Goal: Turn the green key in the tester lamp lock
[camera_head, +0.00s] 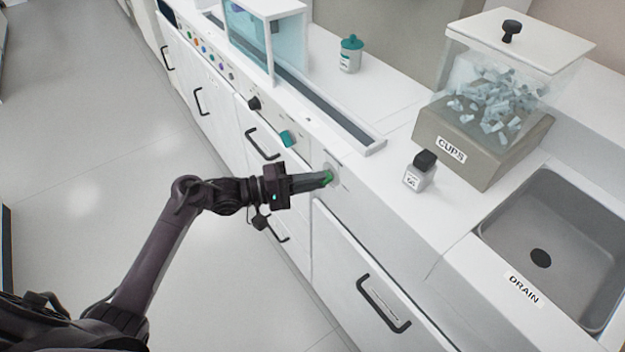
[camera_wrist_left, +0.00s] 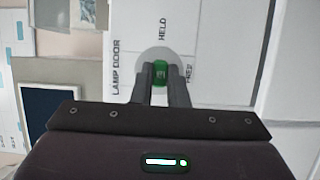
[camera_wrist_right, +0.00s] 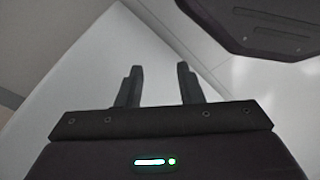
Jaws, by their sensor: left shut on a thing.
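The green key (camera_head: 328,178) sits in the round grey lock (camera_head: 333,171) on the cabinet front. In the left wrist view the green key (camera_wrist_left: 160,72) shows between my left fingers, over the grey lock disc (camera_wrist_left: 146,57). The panel around it reads "LAMP DOOR", "HELD" and a partly hidden word like "FREE". My left gripper (camera_head: 322,180) is shut on the key, pointing straight at the panel. The key's exact angle is hard to tell. My right gripper (camera_wrist_right: 158,85) shows only in its own wrist view, fingers apart and empty.
A teal knob (camera_head: 287,138) and a black knob (camera_head: 254,103) are on the front left of the lock. Drawer handles (camera_head: 383,304) stick out below.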

